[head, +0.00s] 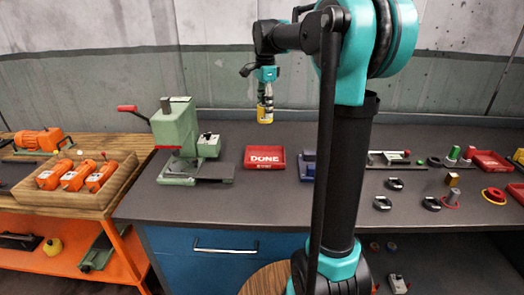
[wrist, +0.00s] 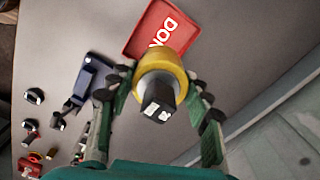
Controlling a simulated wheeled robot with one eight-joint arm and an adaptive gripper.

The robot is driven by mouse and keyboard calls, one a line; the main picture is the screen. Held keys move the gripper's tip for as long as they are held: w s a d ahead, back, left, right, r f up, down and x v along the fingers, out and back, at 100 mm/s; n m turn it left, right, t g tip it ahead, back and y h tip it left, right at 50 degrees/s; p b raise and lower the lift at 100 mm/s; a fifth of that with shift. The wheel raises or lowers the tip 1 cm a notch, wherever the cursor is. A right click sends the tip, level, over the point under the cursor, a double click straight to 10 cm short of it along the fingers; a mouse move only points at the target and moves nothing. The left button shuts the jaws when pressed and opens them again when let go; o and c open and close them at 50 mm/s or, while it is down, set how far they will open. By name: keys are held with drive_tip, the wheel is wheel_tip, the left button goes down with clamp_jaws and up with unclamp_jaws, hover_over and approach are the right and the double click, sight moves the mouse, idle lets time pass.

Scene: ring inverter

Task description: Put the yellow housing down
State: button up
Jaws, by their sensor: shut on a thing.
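My gripper (head: 266,84) is shut on the yellow housing (head: 265,113) and holds it in the air above the back of the dark bench. In the wrist view the yellow housing (wrist: 165,61) shows as a round yellow body with a black block at its near end, between the two fingers of my gripper (wrist: 160,86). The red DONE tray (head: 264,157) lies on the bench below. It also shows in the wrist view (wrist: 139,39), just beyond the housing, and looks empty where visible. The height gap under the housing is hard to judge.
A green press (head: 178,135) stands left of the tray. A blue fixture (head: 307,163) is close on its right, partly behind my arm. Several small black parts, red trays and cylinders spread over the right side. A wooden crate (head: 118,195) with orange tools sits at left.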

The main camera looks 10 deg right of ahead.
sight(265, 119)
wheel_tip(265, 119, down, 17)
drive_tip(key=shift+r, duration=0.1)
idle(0.4)
drive_tip(key=o, duration=1.4)
wheel_tip(265, 119, up, 12)
drive_tip(key=shift+s, duration=0.1)
